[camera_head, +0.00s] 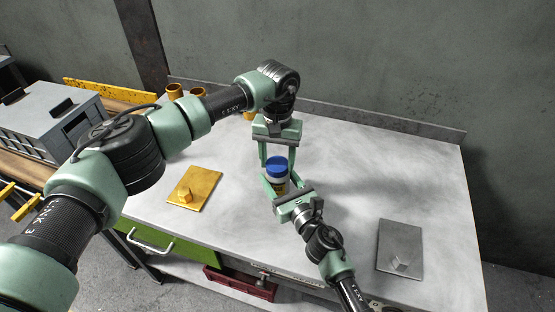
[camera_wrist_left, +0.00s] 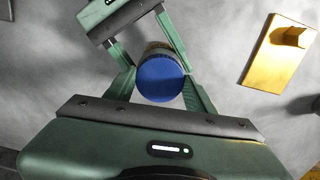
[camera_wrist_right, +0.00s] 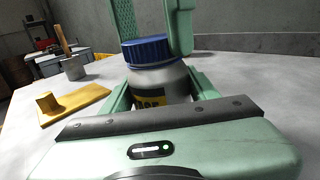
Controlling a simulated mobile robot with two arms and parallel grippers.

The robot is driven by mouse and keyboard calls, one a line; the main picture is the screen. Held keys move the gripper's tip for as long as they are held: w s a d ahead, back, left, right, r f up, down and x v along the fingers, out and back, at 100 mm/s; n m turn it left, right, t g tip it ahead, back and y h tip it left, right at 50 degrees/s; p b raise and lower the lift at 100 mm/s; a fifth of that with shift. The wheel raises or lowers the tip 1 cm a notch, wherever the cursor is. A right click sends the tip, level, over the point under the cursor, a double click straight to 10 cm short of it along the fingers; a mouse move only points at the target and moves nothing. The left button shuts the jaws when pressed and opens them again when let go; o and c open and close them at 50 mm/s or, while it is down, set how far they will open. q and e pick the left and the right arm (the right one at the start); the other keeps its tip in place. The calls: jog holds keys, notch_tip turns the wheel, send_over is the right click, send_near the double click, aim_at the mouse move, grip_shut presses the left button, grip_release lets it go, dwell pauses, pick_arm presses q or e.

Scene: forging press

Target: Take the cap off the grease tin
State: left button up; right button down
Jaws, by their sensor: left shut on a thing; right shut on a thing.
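The grease tin (camera_head: 280,186) stands on the light grey table, a pale grey body with a yellow and black label, which shows in the right wrist view (camera_wrist_right: 152,98). Its blue cap (camera_head: 276,162) sits on top, and the left wrist view shows the cap (camera_wrist_left: 160,78) from above. My left gripper (camera_head: 278,158) comes down from above and is shut on the cap, a finger on each side. My right gripper (camera_head: 282,184) comes from the front, low down, and is shut on the tin's body.
A gold plate with a block (camera_head: 205,185) lies left of the tin, a grey plate with a block (camera_head: 409,240) at right. Brass-coloured cups (camera_head: 174,91) stand at the back left. A raised edge (camera_head: 400,120) runs along the back. The table's right side is mostly clear.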

pick_arm(q)
jog(key=n, duration=0.4)
pick_arm(e)
jog(key=shift+f, duration=0.1)
pick_arm(q)
jog(key=n, duration=0.4)
jog(key=shift+n, duration=0.3)
jog(key=n, duration=0.6)
jog(key=shift+r+n, duration=0.1)
jog(key=shift+n, duration=0.3)
jog(key=n, duration=0.6)
jog(key=shift+n, duration=0.4)
jog(key=n, duration=0.6)
jog(key=shift+n, duration=0.4)
jog(key=n, duration=0.6)
jog(key=shift+n, duration=0.4)
jog(key=n, duration=0.4)
jog(key=shift+n, duration=0.3)
jog(key=n, duration=0.6)
jog(key=shift+n, duration=0.4)
jog(key=n, duration=0.5)
jog(key=shift+r+n, duration=0.1)
jog(key=shift+n, duration=0.3)
jog(key=shift+r, duration=0.15)
jog(key=shift+r, duration=0.9)
